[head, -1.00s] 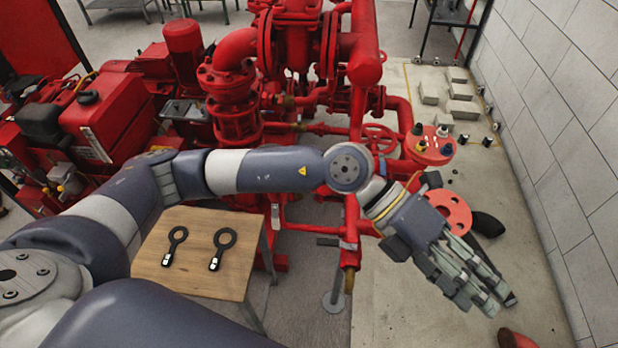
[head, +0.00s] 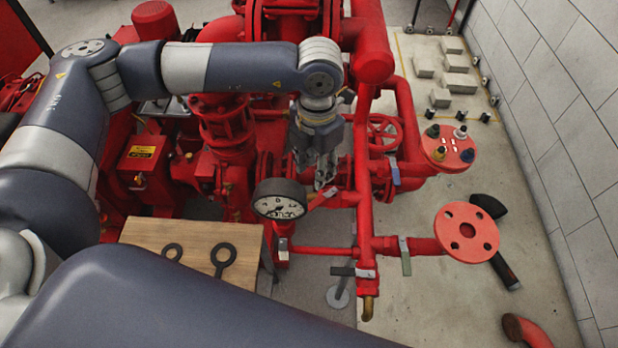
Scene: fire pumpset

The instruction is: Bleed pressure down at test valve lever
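Several valve levers show on the red pipework; I cannot tell which is the test valve lever. A dark lever (head: 345,271) lies sideways on the valve above the brass outlet (head: 368,308). A grey-green lever (head: 406,256) hangs down on the branch beside it. A bluish lever (head: 394,170) hangs higher up, and a red-handled lever (head: 325,198) is tilted left of the upright pipe. My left gripper (head: 324,180) points down just above the red-handled lever. Its fingers are small and partly overlap the pipework, so contact and opening are unclear. My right gripper is out of view.
A round pressure gauge (head: 279,200) stands just left of my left gripper. A wooden table (head: 190,238) with two dark ring-ended tools is at lower left. A round red flange (head: 466,232) and a black-headed tool are at right.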

